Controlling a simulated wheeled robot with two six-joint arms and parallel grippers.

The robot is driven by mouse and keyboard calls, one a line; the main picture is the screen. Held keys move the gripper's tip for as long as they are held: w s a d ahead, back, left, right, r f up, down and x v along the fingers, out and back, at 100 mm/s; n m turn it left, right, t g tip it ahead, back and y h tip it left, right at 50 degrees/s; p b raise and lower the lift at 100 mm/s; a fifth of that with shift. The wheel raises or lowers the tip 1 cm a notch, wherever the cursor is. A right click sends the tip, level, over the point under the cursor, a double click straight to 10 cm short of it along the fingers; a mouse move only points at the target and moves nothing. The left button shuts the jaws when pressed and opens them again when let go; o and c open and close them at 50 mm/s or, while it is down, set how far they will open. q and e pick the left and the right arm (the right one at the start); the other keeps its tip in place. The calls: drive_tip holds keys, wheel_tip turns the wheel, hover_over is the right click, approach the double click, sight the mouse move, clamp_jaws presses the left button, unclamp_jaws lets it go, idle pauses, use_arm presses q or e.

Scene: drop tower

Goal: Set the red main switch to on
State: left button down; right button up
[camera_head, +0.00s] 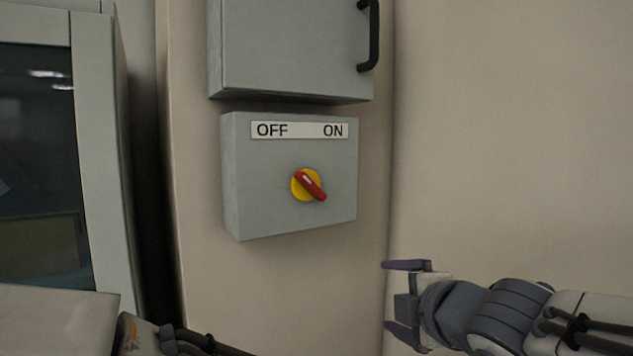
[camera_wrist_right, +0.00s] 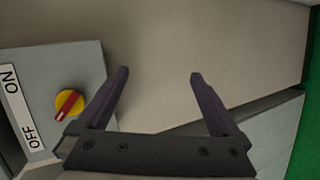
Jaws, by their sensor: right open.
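The red main switch (camera_head: 311,187) is a red handle on a round yellow disc, on the front of a grey box (camera_head: 260,205). Its handle slants from upper left to lower right, with a pale mark at the upper-left end, toward OFF. A white label (camera_head: 305,130) above it reads OFF at left and ON at right. My right gripper (camera_head: 387,295) is open and empty, below and right of the box, apart from it. In the right wrist view, the switch (camera_wrist_right: 69,103) lies left of the open fingers (camera_wrist_right: 159,74). My left gripper is not in view.
A grey cabinet (camera_head: 285,50) with a black handle (camera_head: 370,38) hangs just above the switch box. A grey-framed dark window or panel (camera_head: 40,150) stands at left. The pale wall (camera_head: 510,130) right of the box is bare.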

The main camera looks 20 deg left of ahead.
wheel_tip(320, 180, up, 8)
drive_tip(key=w+a+n+t+y, duration=0.1)
drive_tip(key=a+n+y, duration=0.2)
drive_tip(key=n, duration=0.2)
drive_tip(key=n+g+y+p, duration=0.1)
drive_tip(key=n+y, duration=0.3)
drive_tip(key=n, duration=0.5)
approach(315, 188)
drive_tip(key=p+x, duration=0.2)
drive_tip(key=x, duration=0.7)
drive_tip(key=shift+w+a+p, duration=0.1)
drive_tip(key=shift+a+p, duration=0.1)
drive_tip(key=shift+p, duration=0.1)
drive_tip(key=c, duration=1.1)
drive_tip(key=shift+o, duration=0.2)
drive_tip(key=shift+m, duration=0.3)
